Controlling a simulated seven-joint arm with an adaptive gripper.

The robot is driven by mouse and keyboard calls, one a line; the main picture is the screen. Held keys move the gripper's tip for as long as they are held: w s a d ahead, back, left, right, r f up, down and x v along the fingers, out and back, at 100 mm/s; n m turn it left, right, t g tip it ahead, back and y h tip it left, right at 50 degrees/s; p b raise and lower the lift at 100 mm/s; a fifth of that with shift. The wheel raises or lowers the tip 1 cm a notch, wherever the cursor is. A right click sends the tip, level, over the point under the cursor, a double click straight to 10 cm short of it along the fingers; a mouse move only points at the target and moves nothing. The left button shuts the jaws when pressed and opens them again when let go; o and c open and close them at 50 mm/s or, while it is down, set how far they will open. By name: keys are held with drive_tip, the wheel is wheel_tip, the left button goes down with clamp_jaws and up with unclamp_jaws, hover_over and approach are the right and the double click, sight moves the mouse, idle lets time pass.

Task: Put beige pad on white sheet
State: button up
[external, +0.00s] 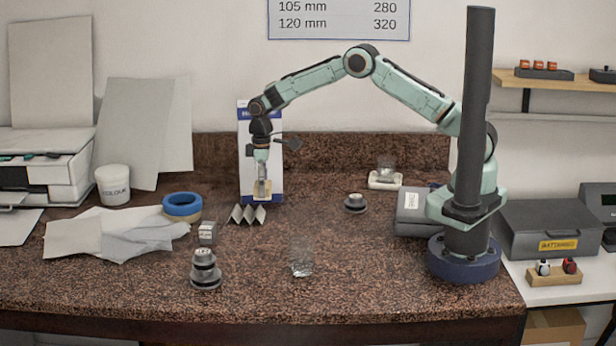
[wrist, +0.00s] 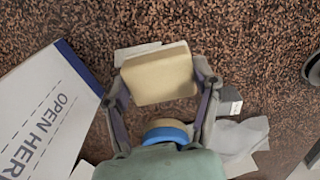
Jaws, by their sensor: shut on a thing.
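My gripper (external: 262,189) is shut on the beige pad (external: 262,188) in the external view, in front of the white and blue box. The wrist view shows the beige pad (wrist: 158,75) between the two fingers of my gripper (wrist: 160,84). In the external view the pad is close above the zigzag metal piece; I cannot tell whether they touch. The white sheets (external: 75,238) lie crumpled and overlapping on the counter at the left. Part of a white sheet (wrist: 240,138) shows at the lower right of the wrist view.
A blue and tan tape roll (external: 182,204), a small grey block (external: 207,232) and the zigzag metal piece (external: 246,214) stand between my gripper and the sheets. Stacked dark weights (external: 205,268) are nearer the front. The white and blue box (external: 246,135) stands behind.

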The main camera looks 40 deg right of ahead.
sight(256, 215)
drive_tip(key=shift+w+a+f, duration=0.15)
drive_tip(key=shift+w+f, duration=0.25)
drive_tip(key=shift+f, duration=0.15)
drive_tip(key=shift+w+a+f, duration=0.15)
drive_tip(key=shift+w+f, duration=0.25)
drive_tip(key=shift+f, duration=0.1)
drive_tip(key=shift+w+f, duration=0.1)
drive_tip(key=shift+f, duration=1.5)
drive_tip(key=shift+f, duration=0.1)
drive_tip(key=o, duration=1)
